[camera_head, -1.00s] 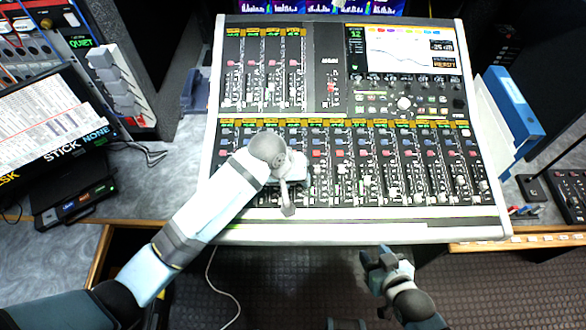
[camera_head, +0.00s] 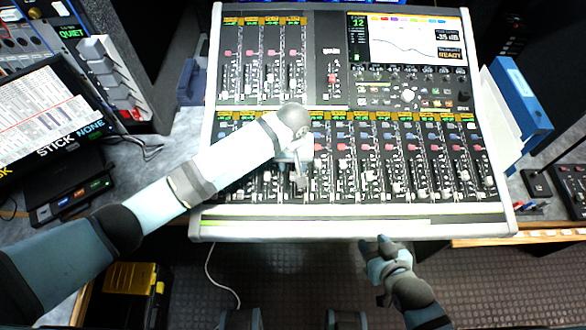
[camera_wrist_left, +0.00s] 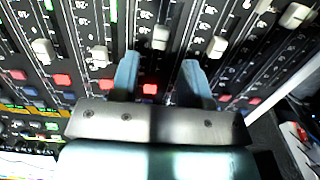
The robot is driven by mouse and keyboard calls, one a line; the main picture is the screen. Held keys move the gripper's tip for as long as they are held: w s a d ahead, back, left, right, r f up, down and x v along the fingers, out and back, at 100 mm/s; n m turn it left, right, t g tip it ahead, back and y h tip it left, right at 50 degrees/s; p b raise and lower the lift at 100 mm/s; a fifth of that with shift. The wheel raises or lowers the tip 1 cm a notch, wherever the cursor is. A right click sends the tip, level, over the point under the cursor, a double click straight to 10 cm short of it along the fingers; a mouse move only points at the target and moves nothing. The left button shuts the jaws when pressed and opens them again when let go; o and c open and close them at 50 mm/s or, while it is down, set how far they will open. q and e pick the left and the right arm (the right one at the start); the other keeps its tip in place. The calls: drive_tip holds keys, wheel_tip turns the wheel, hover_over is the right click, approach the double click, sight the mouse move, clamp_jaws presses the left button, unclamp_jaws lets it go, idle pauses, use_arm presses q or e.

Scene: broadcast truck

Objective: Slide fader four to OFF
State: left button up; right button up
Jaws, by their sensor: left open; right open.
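The mixing console (camera_head: 350,222) lies ahead of me, with a lower row of several faders. My left gripper (camera_head: 300,186) is over the left part of that row, fingers pointing down; my wrist hides the strip beneath. In the left wrist view the gripper (camera_wrist_left: 158,68) is open, and a pale fader cap (camera_wrist_left: 160,38) shows in line with the gap between its fingers. This looks like the fourth strip from the console's left side; its number is not readable. Contact cannot be told. My right gripper (camera_head: 374,245) is open and empty, below the console's front edge.
Neighbouring fader caps (camera_wrist_left: 217,47) and (camera_wrist_left: 100,57) sit close on both sides of the left fingers. The console's screen (camera_head: 418,40) is at the back right.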

sight(293, 172)
use_arm(q)
drive_tip(key=shift+f, duration=2.1)
drive_tip(key=shift+c, duration=0.4)
clamp_jaws()
